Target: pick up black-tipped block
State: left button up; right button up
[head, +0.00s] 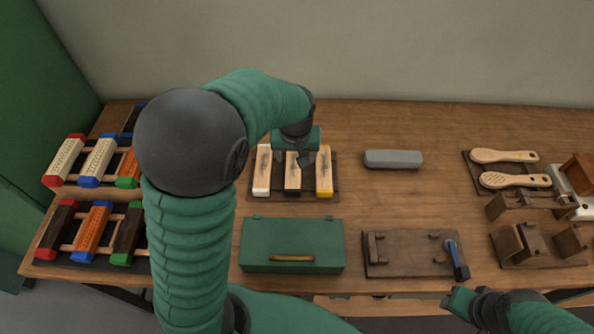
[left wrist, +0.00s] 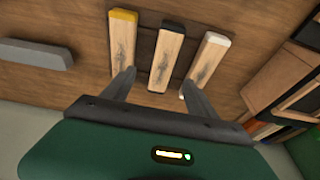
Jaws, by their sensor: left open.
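The black-tipped block (head: 292,179) is the middle one of three pale wooden blocks lying side by side on a dark mat. In the left wrist view the same black-tipped block (left wrist: 167,58) shows between the two fingers. My left gripper (head: 300,160) is open and empty over the blocks; in the left wrist view its fingers (left wrist: 158,88) spread to either side of the black-tipped block's near end. Whether they touch anything is unclear. The gripper hides part of the block's far end in the head view. My right gripper (head: 456,300) is at the table's front edge, apart from the blocks.
A white-tipped block (head: 262,172) and a yellow-tipped block (head: 324,172) flank it closely. A green box (head: 291,232) stands in front and a grey bar (head: 393,159) lies to the right. Racks of coloured blocks (head: 97,160) stand left; wooden brushes (head: 505,156) lie right.

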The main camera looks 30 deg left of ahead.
aim_at(294, 167)
pick_arm(q)
jog(key=x, duration=0.3)
jog(key=a+x, duration=0.1)
jog(key=x, duration=0.2)
jog(key=b+x, duration=0.1)
jog(key=x, duration=0.2)
jog(key=shift+a+f, duration=0.2)
jog(key=shift+a, duration=0.2)
jog(key=shift+w+d+f, duration=0.15)
jog(key=shift+f, duration=0.2)
jog(key=shift+d+r, duration=0.15)
jog(key=shift+d, duration=0.35)
jog(key=shift+c, duration=0.5)
jog(key=shift+a, duration=0.45)
jog(key=c, duration=0.9)
jog(key=shift+d, duration=0.1)
grip_shut()
jog(key=shift+d, duration=0.1)
pick_arm(e)
jog(key=shift+a+f, duration=0.35)
jog(key=shift+f, duration=0.3)
